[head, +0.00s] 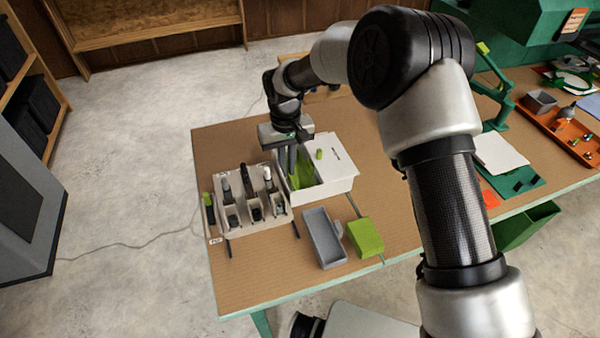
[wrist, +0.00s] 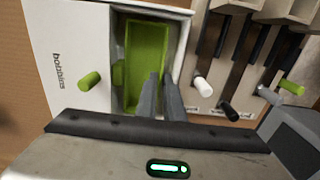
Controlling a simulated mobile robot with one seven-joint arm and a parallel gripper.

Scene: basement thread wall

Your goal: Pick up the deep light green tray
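A light green tray (wrist: 143,45) sits inside the open part of a white box (wrist: 185,25), seen from above in the wrist view. Its green also shows in the head view (head: 302,172), partly hidden by my gripper and the box walls. My gripper (wrist: 161,74) points down into the box, with its two fingertips close together at the right side wall of the tray. A narrow gap shows between the fingers. I cannot tell whether they press on the wall or only stand either side of it.
The box's white top, marked "bobbins" (wrist: 70,50), carries a green peg (wrist: 89,81). A beige rack (head: 262,222) with dark and white items stands left of the box. A grey tray (head: 323,238) and a light green block-like container (head: 365,237) lie in front.

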